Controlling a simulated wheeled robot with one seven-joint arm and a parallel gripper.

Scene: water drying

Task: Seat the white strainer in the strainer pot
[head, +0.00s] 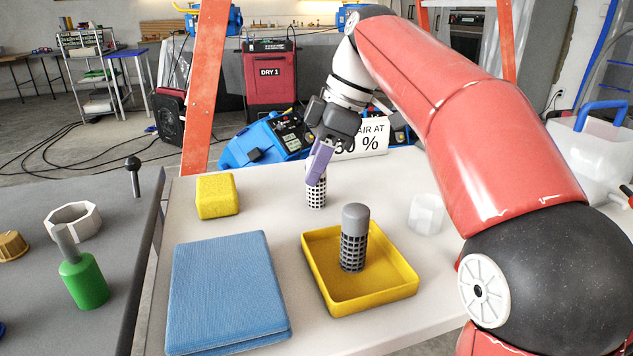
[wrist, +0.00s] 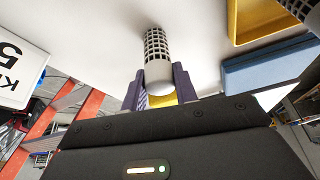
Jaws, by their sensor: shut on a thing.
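The white strainer (head: 316,197) has a lattice cage below a smooth solid end. My gripper (head: 319,165) is shut on its solid end, between purple fingers, at the back middle of the table. In the wrist view, the strainer (wrist: 157,48) sticks out between the fingertips (wrist: 158,80), cage outward. The cage is close to the white tabletop; I cannot tell whether it touches. A whitish faceted cup (head: 427,214) stands apart on the right of the table and looks like the strainer pot; its inside is not clear.
A grey-topped strainer (head: 354,238) stands in a yellow tray (head: 398,291). A blue folded cloth (head: 228,290) and a yellow block (head: 217,196) lie left. A darker bench holds a white ring (head: 50,222) and a green bottle (head: 84,285). Tabletop between my gripper and the cup is clear.

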